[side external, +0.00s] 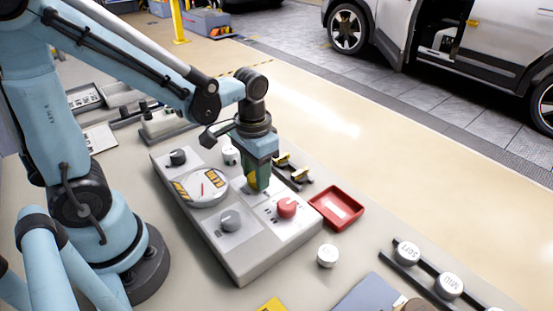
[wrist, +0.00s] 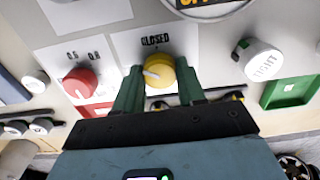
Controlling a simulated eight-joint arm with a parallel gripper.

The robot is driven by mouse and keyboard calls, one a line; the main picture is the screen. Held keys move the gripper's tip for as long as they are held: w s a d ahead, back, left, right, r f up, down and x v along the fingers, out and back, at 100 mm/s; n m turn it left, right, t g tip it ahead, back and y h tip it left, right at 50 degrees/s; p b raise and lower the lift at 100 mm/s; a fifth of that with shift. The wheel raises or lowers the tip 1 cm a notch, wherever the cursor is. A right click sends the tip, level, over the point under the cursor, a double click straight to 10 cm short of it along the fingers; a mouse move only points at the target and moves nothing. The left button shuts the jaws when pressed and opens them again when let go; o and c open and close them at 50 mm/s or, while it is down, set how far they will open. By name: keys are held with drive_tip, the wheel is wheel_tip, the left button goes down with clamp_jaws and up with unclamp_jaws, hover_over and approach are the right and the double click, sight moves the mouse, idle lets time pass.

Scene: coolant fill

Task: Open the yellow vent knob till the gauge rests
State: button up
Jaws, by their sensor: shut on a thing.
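The yellow vent knob (wrist: 159,71) sits on a white panel plate beneath a printed CLOSED label in the wrist view. Its white mark points to the left of the picture. My gripper (wrist: 159,78) has one green finger on each side of the knob and is shut on it. In the side view my gripper (side external: 257,178) points down at the panel, and only a bit of the yellow knob (side external: 252,182) shows. The round gauge (side external: 201,188) lies left of it, with a red needle; its reading is too small to tell. The wrist view cuts off most of the gauge (wrist: 205,12).
A red knob (side external: 287,207) is close beside my gripper. Grey knobs (side external: 179,156) (side external: 230,220) stand on the same panel. A red tray (side external: 337,207) lies right of the panel. A white cap marked TIGHT (wrist: 262,60) and a green tray (wrist: 290,90) are right in the wrist view.

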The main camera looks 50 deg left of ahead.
drive_tip(key=n, duration=0.5)
drive_tip(key=shift+n, duration=0.4)
idle(0.4)
drive_tip(key=o, duration=1.1)
drive_tip(key=shift+c, duration=0.2)
wheel_tip(320, 180, up, 12)
